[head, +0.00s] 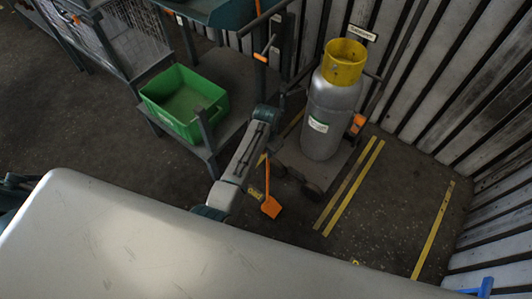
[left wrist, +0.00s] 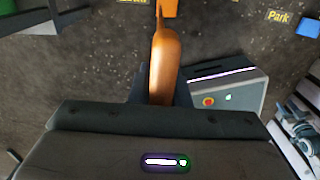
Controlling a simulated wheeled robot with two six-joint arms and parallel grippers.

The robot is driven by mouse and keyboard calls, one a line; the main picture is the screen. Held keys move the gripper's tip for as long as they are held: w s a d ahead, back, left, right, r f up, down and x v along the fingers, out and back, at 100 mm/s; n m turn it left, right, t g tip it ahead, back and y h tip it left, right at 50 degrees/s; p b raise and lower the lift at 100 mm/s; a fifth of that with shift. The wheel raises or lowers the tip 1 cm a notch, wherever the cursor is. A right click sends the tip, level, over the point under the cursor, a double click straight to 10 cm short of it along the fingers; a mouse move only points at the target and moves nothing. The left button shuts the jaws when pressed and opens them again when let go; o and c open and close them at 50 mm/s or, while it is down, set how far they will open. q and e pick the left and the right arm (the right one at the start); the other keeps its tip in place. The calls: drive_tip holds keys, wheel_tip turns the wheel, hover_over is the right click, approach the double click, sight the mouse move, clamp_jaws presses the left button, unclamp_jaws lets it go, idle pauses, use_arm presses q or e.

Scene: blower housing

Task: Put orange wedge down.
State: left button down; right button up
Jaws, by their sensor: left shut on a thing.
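The orange wedge (head: 271,206) shows low in the middle of the head view, with its thin orange handle rising from it beside my left forearm. In the left wrist view, my left gripper (left wrist: 162,98) is shut on the orange wedge's handle (left wrist: 162,62), which runs away from the dark fingers. An orange block shows past the handle at the top edge there. My forearm hides most of the gripper in the head view. I cannot tell whether the wedge touches the floor. My right gripper is not in view.
A grey gas cylinder (head: 322,115) with a yellow collar stands on a trolley just right of the wedge. A green bin (head: 184,100) sits on a low shelf at left. Yellow floor lines (head: 350,187) and bare floor lie right. A "Park" label (left wrist: 278,16) shows in the wrist view.

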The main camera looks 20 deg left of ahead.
use_arm(q)
drive_tip(key=shift+f, duration=0.95)
drive_tip(key=c, duration=1.4)
unclamp_jaws()
drive_tip(key=shift+o, duration=0.2)
wheel_tip(320, 180, up, 12)
drive_tip(key=shift+r, duration=0.1)
